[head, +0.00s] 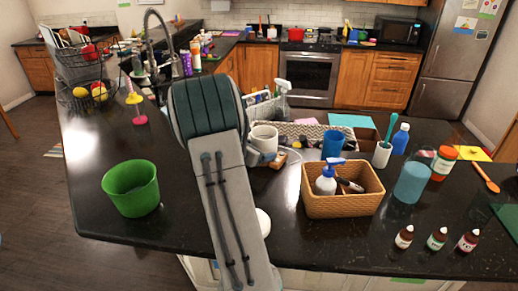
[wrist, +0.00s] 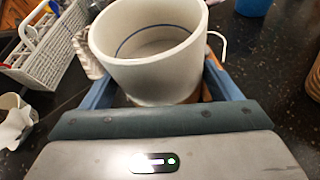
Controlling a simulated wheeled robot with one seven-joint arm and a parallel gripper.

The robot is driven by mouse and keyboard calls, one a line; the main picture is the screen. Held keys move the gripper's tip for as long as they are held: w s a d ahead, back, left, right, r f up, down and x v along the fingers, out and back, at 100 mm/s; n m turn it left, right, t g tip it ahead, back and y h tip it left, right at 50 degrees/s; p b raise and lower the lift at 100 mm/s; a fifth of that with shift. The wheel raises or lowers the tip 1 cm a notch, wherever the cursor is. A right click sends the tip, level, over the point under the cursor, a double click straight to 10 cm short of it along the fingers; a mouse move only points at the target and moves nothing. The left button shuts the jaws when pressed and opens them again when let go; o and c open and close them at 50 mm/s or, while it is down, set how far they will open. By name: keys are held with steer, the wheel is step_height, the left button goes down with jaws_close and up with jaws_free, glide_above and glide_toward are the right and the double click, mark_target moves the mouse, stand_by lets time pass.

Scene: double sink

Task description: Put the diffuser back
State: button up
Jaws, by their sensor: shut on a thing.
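A white, open-topped cylinder (head: 264,136) is in the middle of the counter, just beyond my arm; I take it to be the diffuser. In the wrist view the diffuser (wrist: 155,72) is large and upright, with a blue ring inside and a brown, wood-like part low at its right. A thin white loop or cord stands out at its right side. My gripper (head: 262,156) is shut on it, with one blue-grey finger on each side in the wrist view (wrist: 162,88). The diffuser's underside is hidden, so I cannot tell whether it touches the counter.
A wicker basket (head: 342,204) with a pump bottle stands to the right. A blue cup (head: 332,144) and a white dish rack (wrist: 45,50) are close by. Small dropper bottles (head: 437,239) stand at the front right. A green bucket (head: 132,188) stands left, with bare counter around it.

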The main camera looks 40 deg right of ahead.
steer(key=shift+f, duration=0.1)
steer(key=o, duration=1.2)
steer(key=b+v, duration=0.3)
steer(key=v, duration=0.9)
steer(key=s+a+r+m+t+y, duration=0.1)
steer(key=s+a+m+y, duration=0.3)
steer(key=a, duration=0.5)
steer(key=s+a+r+m+y, duration=0.1)
steer(key=s+a+m+y, duration=0.3)
steer(key=s+a+m, duration=0.4)
steer(key=s+a+r+m+t+y, duration=0.1)
steer(key=s+a+m+y, duration=0.4)
steer(key=a, duration=0.7)
steer(key=shift+s+r+m+t, duration=0.1)
steer(key=shift+s+m+t, duration=0.2)
steer(key=shift+s+m, duration=0.55)
steer(key=shift+s, duration=0.1)
